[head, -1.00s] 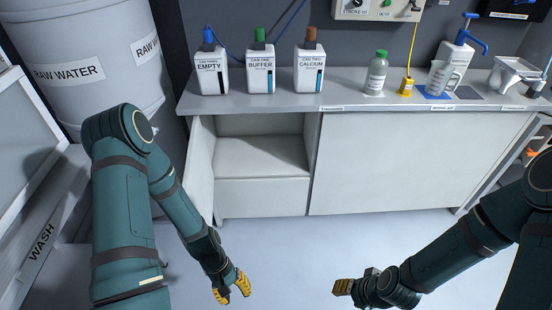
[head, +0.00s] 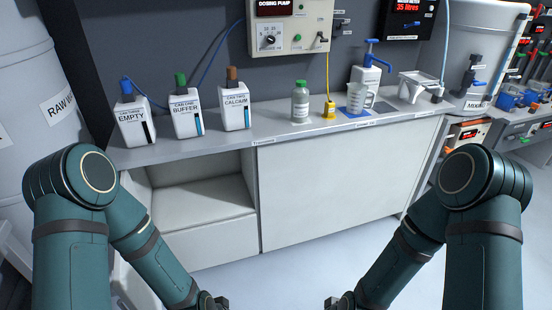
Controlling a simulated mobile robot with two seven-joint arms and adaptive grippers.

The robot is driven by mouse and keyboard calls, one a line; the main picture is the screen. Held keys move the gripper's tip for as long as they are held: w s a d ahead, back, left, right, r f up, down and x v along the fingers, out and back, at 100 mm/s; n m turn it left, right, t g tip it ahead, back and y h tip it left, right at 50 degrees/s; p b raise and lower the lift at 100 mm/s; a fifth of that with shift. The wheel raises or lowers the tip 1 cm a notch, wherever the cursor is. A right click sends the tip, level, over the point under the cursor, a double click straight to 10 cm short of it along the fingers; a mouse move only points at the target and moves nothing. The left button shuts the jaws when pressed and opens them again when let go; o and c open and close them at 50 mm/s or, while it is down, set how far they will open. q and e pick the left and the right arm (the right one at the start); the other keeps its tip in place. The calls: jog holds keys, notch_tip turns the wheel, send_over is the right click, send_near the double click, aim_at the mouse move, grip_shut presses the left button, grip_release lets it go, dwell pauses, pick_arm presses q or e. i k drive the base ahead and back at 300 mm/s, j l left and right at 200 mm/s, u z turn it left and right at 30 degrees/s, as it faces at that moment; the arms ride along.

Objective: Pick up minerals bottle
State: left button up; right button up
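A small clear bottle with a green cap and a white label (head: 300,106) stands upright on the grey counter (head: 268,128), near its middle. Its label is too small to read, so I cannot confirm that it is the minerals bottle. My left gripper (head: 214,302) and my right gripper (head: 335,303) are low at the bottom edge of the head view, in front of the counter and well away from the bottle. Both are largely cut off by the frame, so their fingers cannot be judged.
White cans marked empty (head: 134,127), buffer (head: 186,116) and calcium (head: 236,107) stand left of the bottle. A yellow probe (head: 329,108), a clear jug (head: 359,99) and a blue-pump bottle (head: 371,76) stand right. An open compartment (head: 202,199) lies below the counter's left part.

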aim_at(300, 95)
jog(key=i+z, duration=0.25)
jog(key=i, duration=0.15)
jog(key=i+j+z, duration=0.25)
jog(key=i, duration=0.15)
jog(key=i+j+z, duration=0.2)
jog(key=i, duration=0.2)
jog(key=i+l, duration=0.05)
jog(key=l, duration=0.05)
